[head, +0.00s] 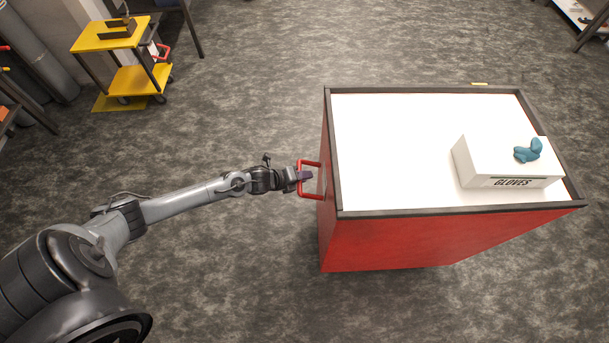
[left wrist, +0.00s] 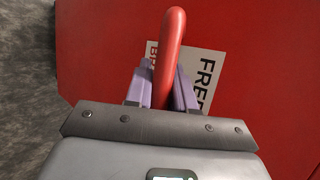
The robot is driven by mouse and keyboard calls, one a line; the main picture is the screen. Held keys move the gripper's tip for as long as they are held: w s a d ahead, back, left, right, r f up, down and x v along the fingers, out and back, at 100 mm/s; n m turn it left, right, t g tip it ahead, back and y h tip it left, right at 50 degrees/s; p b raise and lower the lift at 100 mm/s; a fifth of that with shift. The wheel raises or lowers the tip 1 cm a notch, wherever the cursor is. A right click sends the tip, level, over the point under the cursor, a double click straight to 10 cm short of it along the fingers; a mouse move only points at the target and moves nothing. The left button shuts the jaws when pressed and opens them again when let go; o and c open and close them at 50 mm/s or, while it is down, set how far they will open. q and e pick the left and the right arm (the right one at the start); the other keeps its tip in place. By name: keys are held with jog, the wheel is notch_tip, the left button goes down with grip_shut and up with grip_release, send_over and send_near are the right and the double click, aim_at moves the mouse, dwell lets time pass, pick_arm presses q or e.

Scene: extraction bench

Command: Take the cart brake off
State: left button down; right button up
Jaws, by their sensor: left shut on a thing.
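The red cart (head: 400,241) with a white top and dark rim stands right of centre in the head view. A red handle (head: 313,163) sticks out from its left side. My left gripper (head: 304,176) is shut on this handle. In the left wrist view the red handle (left wrist: 172,50) runs between the two purple fingers of the gripper (left wrist: 164,88). My right gripper is not in view.
A white gloves box (head: 510,163) with a teal glove (head: 529,152) sits on the cart top. A yellow trolley (head: 135,80) stands at the upper left, near grey cylinders (head: 38,58). The grey floor around the cart is mostly clear.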

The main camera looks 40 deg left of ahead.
pick_arm(q)
jog(key=shift+w+r, duration=0.1)
jog(key=c, duration=1.1)
grip_release()
jog(key=shift+o, duration=0.2)
jog(key=p+v, duration=0.2)
jog(key=v, duration=0.9)
jog(key=shift+p, duration=0.4)
